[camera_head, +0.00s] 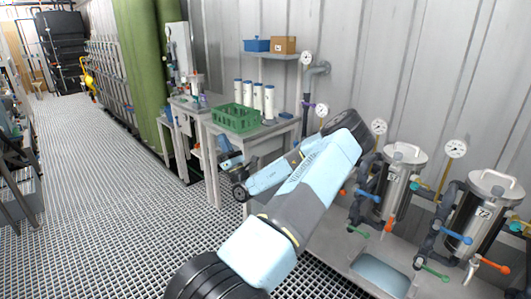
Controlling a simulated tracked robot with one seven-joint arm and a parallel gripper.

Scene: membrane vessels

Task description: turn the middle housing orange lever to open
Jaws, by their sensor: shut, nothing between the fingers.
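Another steel housing (478,214) stands at right with its own blue, green and orange levers. A basin (381,275) is in the bench before the housings. A green crate (236,117) and white cylinders (258,97) stand on the table. Grating floor at left is clear.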

